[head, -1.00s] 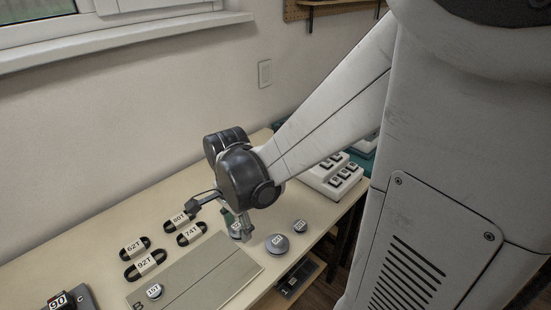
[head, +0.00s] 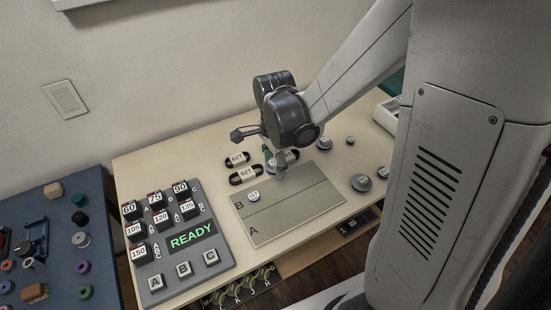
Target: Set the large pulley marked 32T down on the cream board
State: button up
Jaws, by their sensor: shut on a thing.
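My gripper (head: 277,172) hangs over the far edge of the cream board (head: 312,217), pointing down. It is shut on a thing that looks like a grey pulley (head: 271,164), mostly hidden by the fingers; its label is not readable. The gap between it and the board cannot be told. The board is a flat beige plate with a line across it and the letters A and B. A small pulley with a white label (head: 254,196) lies on the board's B part, left of my gripper.
Grey pulleys (head: 360,183) (head: 383,172) lie right of the board, and others (head: 323,144) (head: 350,141) behind it. Black belts (head: 246,175) lie behind the board. A button panel reading READY (head: 193,237) stands left of it. The board's front half is clear.

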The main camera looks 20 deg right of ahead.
aim_at(275, 189)
jog(key=shift+f+b, duration=2.9)
jog(key=shift+f, duration=1.45)
jog(key=shift+f+b, duration=0.45)
jog(key=o, duration=1.2)
notch_tip(275, 189, up, 12)
jog(key=s+r+n+t, duration=0.2)
jog(key=s+r+n, duration=0.1)
jog(key=s+n, duration=0.1)
jog(key=s+r+n+t, duration=0.2)
jog(key=s+n, duration=0.1)
jog(key=n, duration=0.4)
jog(key=s+r+n+t, duration=0.3)
jog(key=s+n, duration=0.1)
jog(key=n, duration=0.1)
jog(key=shift+s+r+n, duration=0.3)
jog(key=shift+r, duration=0.05)
